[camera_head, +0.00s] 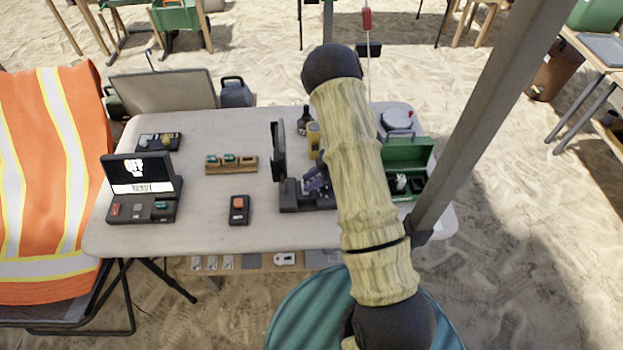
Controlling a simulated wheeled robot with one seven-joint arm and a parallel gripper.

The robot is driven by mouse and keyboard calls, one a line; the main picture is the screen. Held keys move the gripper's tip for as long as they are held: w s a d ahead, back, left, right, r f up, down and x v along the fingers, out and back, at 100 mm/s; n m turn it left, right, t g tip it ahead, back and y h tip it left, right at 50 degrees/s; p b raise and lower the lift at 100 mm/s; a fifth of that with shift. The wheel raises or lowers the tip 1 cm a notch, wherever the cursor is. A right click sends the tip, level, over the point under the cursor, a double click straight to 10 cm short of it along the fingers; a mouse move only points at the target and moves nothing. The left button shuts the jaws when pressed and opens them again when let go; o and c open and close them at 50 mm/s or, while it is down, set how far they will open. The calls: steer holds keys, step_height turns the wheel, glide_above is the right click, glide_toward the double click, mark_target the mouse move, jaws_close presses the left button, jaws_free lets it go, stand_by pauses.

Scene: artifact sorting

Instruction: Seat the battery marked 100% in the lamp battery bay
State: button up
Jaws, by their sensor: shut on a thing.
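My sleeved arm (355,165) crosses the right half of the table and hides what lies behind it. I cannot make out my gripper or anything in it; it seems hidden behind the arm. A black device (300,197) with an upright dark panel (278,150) stands left of the arm, perhaps the lamp; its bay cannot be made out. A wooden rack (231,169) holds small teal-topped batteries (212,160) at left and middle; its right slot looks empty. No 100% mark is legible.
A small black box with an orange top (239,206) lies front centre. A dark tray (158,142) is at back left. A green open case (408,155) and a round white item (397,118) stand right. A grey post (490,120) rises at the table's right edge.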

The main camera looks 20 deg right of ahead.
steer(key=o, duration=1.1)
steer(key=shift+c, duration=0.2)
steer(key=v, duration=1.2)
